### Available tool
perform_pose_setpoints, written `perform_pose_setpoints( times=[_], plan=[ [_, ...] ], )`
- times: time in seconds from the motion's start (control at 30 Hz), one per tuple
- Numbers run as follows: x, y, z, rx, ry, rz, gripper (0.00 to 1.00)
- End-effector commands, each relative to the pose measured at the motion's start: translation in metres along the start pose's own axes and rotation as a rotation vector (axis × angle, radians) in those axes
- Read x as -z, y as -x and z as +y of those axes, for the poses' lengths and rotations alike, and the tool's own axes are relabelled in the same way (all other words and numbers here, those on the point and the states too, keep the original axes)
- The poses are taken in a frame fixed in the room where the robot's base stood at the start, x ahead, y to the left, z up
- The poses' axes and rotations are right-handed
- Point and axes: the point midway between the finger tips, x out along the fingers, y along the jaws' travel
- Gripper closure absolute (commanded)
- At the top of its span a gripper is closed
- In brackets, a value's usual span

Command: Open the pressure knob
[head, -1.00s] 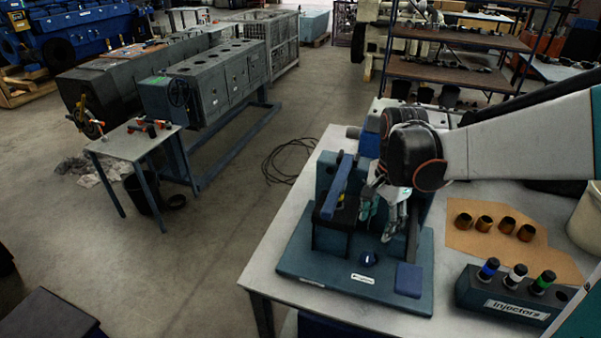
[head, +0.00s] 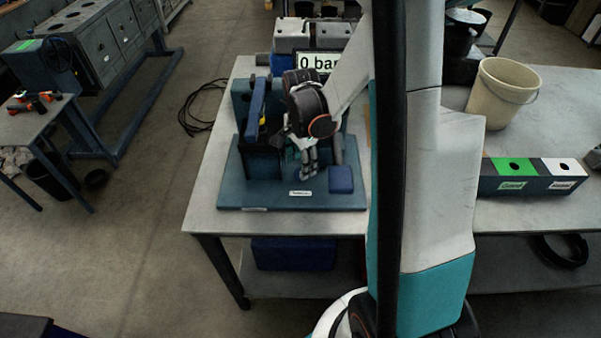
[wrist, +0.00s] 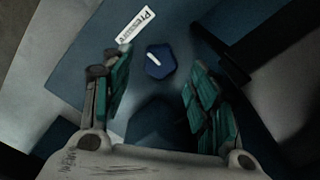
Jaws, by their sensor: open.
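The pressure knob (wrist: 160,61) is a small dark blue knob with a white pointer line, on the blue base plate (wrist: 75,85) of the test rig. In the wrist view it lies ahead of my gripper (wrist: 160,95), between the lines of the two fingers and beyond the tips. A white label reading "Pressure" (wrist: 138,24) lies beside it. My gripper is open, with its teal-padded fingers apart and nothing between them. In the head view my gripper (head: 304,165) points down over the rig's plate (head: 240,198) and hides the knob.
The rig's upright with a blue lever (head: 256,108) stands left of my gripper. A blue block (head: 341,180) is at the plate's right. A display reading "0 bar" (head: 318,62) is behind. A beige bucket (head: 502,92) and a sorting box (head: 530,178) stand at right.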

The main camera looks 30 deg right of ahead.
Motion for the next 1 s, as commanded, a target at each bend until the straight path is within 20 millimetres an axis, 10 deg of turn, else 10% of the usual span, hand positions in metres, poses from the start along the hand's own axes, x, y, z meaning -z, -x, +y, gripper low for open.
perform_pose_setpoints(
  times=[0.63,0.83,1.0],
  plan=[
    [0.0,-0.038,0.0,0.0,0.001,0.0,0.46],
    [0.0,-0.038,0.0,0.0,0.001,0.0,0.89],
    [0.0,-0.038,0.0,0.0,0.001,0.0,0.9]
  ],
)
